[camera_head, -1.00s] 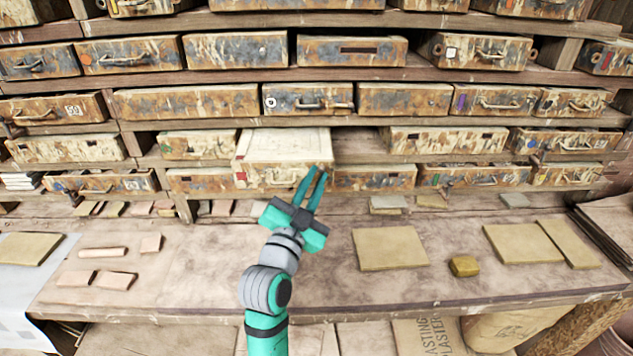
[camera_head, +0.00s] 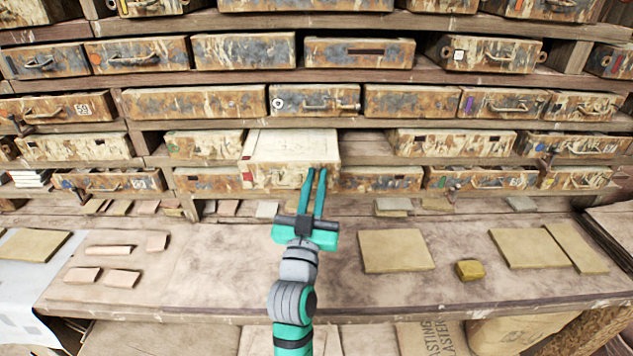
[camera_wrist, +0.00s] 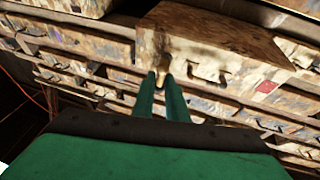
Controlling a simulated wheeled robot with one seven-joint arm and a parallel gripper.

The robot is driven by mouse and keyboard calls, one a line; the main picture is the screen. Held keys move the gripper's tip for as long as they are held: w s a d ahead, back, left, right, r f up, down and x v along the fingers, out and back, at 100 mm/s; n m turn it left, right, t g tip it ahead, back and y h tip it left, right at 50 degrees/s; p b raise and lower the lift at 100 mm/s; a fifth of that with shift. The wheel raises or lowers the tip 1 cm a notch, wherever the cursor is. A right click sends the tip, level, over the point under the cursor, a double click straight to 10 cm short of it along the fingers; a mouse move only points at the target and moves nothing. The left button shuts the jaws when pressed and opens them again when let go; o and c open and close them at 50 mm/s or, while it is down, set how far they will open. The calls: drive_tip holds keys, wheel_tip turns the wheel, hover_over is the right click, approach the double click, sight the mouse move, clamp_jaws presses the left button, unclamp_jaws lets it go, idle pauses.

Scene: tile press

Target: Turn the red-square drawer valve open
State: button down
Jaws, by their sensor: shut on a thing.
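The red-square drawer (camera_head: 290,146) stands out from its row in the head view, its pale top showing. Its red square (camera_head: 247,175) is at the left end of the front; in the wrist view the red square (camera_wrist: 265,87) lies to the right. My gripper (camera_head: 316,173) is at the right end of this front. In the wrist view my gripper (camera_wrist: 164,76) is shut on a small brass-coloured piece, the drawer valve (camera_wrist: 163,70), at the front's left end there. The fingers hide most of it, so its turn angle cannot be told.
Closed drawers fill the rows around, with a neighbouring drawer (camera_head: 381,179) just right of my fingers. The bench (camera_head: 200,255) below holds flat tiles (camera_head: 396,250) and a small yellow block (camera_head: 469,270). The bench near my arm is clear.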

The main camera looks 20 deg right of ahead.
drive_tip(key=shift+a+r, duration=0.1)
drive_tip(key=shift+r, duration=0.05)
drive_tip(key=c, duration=1.9)
unclamp_jaws()
drive_tip(key=v, duration=1.1)
drive_tip(key=s+a+f+n+g+y, duration=0.1)
drive_tip(key=s+a+f+n+y, duration=0.2)
drive_tip(key=f, duration=0.4)
drive_tip(key=s+a+f+n+y, duration=0.1)
drive_tip(key=s+a+f+y, duration=0.1)
drive_tip(key=s+f, duration=0.4)
drive_tip(key=s+a+f+n+g+y, duration=0.1)
drive_tip(key=s+a+f+n+y, duration=0.15)
drive_tip(key=f, duration=0.55)
drive_tip(key=s+a+f+g+y, duration=0.1)
drive_tip(key=s+a+f, duration=0.1)
drive_tip(key=s, duration=1)
drive_tip(key=s+a+f+m+g+y, duration=0.1)
drive_tip(key=s+f, duration=0.4)
drive_tip(key=s, duration=0.7)
drive_tip(key=shift+a+f+g+y, duration=0.2)
drive_tip(key=shift+a+g+y, duration=0.2)
drive_tip(key=shift+a, duration=0.45)
